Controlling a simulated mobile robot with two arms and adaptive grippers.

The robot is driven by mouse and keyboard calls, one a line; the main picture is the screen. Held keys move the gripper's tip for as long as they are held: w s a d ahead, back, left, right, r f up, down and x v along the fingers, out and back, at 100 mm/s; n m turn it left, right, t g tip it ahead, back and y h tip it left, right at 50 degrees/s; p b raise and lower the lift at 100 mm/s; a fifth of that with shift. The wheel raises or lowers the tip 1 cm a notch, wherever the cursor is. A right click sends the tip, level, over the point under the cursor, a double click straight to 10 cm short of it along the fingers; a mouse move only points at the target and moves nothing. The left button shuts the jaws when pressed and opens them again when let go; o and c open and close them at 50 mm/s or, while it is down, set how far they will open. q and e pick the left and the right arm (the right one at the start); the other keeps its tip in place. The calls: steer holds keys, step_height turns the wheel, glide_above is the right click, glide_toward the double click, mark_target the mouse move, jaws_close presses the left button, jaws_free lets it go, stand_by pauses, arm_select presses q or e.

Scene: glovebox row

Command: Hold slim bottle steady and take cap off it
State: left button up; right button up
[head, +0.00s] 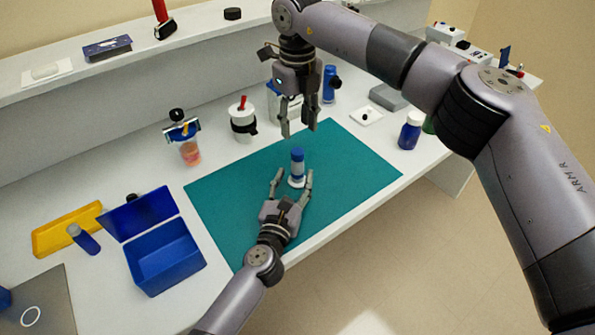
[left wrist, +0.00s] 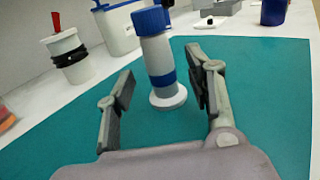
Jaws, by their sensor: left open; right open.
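The slim bottle (head: 297,172) is white with a blue band and a blue cap (head: 297,153). It stands upright on the teal mat (head: 350,165). In the left wrist view the bottle (left wrist: 157,55) rises from a round white foot, with its cap (left wrist: 149,19) on top. My left gripper (head: 291,176) is open, low over the mat, its fingers pointing at the bottle from the front. The bottle is just beyond or between the fingertips; I cannot tell how deep. My right gripper (head: 299,129) is open and empty, pointing down above the cap, apart from it.
An open blue box (head: 165,262) and a yellow tray (head: 68,230) stand left of the mat. A white jar (head: 243,122) and a cup with pink contents (head: 190,152) stand behind it. A blue bottle (head: 410,131) stands to the right. The mat around the slim bottle is clear.

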mark_target(296, 173)
arm_select(q)
steer(key=shift+x, duration=1.95)
steer(key=shift+c, duration=0.3)
jaws_close()
